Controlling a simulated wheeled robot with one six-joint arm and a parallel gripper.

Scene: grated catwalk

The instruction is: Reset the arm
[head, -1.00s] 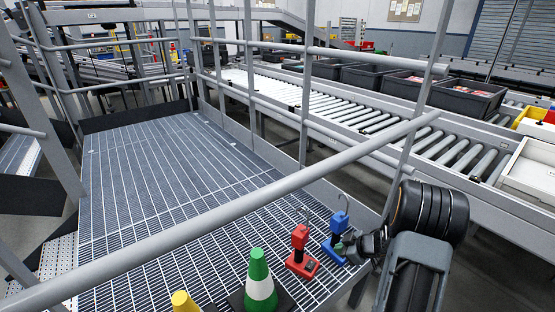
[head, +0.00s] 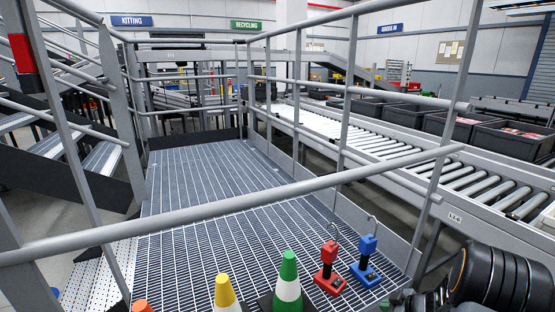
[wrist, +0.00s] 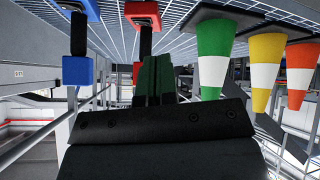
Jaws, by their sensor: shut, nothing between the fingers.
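My gripper (wrist: 156,78) shows in the wrist view with its two dark green fingers together and nothing between them. In the head view my arm is at the lower right corner, and only a small dark part of the gripper (head: 405,299) shows near the bottom edge. It is to the right of and below the blue device (head: 366,262) in the picture, apart from it. The red device (head: 329,268) stands to the left of the blue one on the grating. The wrist view is upside down, with the red device (wrist: 142,14) partly behind the fingers.
A green cone (head: 288,278), a yellow cone (head: 226,293) and an orange cone (head: 142,306) stand on the grated floor (head: 200,185). A grey rail (head: 250,203) crosses in front. A roller conveyor (head: 400,150) with dark bins (head: 412,119) runs along the right. The far grating is clear.

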